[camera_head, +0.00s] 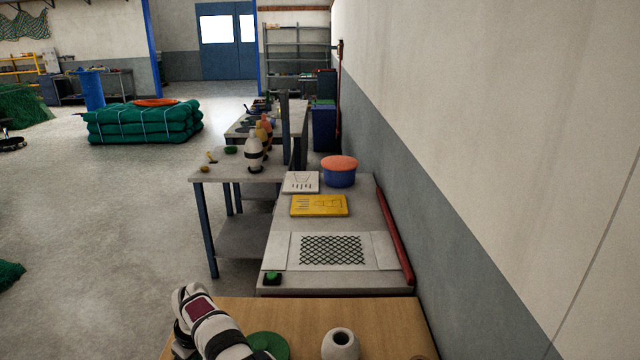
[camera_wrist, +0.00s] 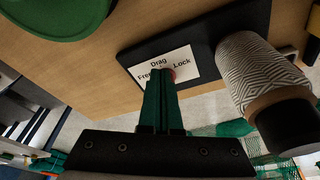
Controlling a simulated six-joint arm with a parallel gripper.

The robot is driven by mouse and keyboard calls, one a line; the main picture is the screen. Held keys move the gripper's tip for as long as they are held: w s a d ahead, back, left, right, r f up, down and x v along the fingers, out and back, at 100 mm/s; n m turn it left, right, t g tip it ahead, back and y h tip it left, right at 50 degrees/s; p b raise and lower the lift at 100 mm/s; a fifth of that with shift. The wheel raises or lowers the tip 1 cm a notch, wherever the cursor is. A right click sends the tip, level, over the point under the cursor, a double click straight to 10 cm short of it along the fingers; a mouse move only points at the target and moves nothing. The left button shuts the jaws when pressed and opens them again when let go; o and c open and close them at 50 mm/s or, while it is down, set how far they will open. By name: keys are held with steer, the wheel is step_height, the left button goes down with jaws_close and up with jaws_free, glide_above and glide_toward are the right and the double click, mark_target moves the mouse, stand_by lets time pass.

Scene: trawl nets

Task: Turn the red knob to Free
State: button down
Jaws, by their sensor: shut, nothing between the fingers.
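In the wrist view, a white label (camera_wrist: 187,60) reads "Drag" at the top, "Free" at the left and "Lock" at the right. It lies on a dark board on the wooden table. A small bit of the red knob (camera_wrist: 172,75) shows between "Free" and "Lock". The rest of the knob is hidden behind my green fingertips, so its pointing direction cannot be told. My gripper (camera_wrist: 160,82) is shut and empty, its tips over or against the knob; contact cannot be made out. In the head view, the knob and my fingertips cannot be made out.
A patterned twine spool (camera_wrist: 250,70) stands close to the right of my fingers. A green round object (camera_wrist: 55,15) is at the upper left; in the head view, the wooden table (camera_head: 305,315) also holds a white rounded object (camera_head: 340,344). A grey bench (camera_head: 285,283) lies beyond.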

steer(key=v, duration=0.3)
steer(key=a+v, duration=0.1)
steer(key=shift+w+d+r, duration=0.1)
steer(key=shift+w+r, duration=0.15)
steer(key=shift+r, duration=0.2)
steer(key=f, duration=0.2)
steer(key=s+a+f, duration=0.1)
steer(key=f, duration=0.3)
steer(key=shift+s+a, duration=0.2)
steer(key=shift+s, duration=0.2)
steer(key=shift+w+a, duration=0.15)
steer(key=shift+w, duration=0.05)
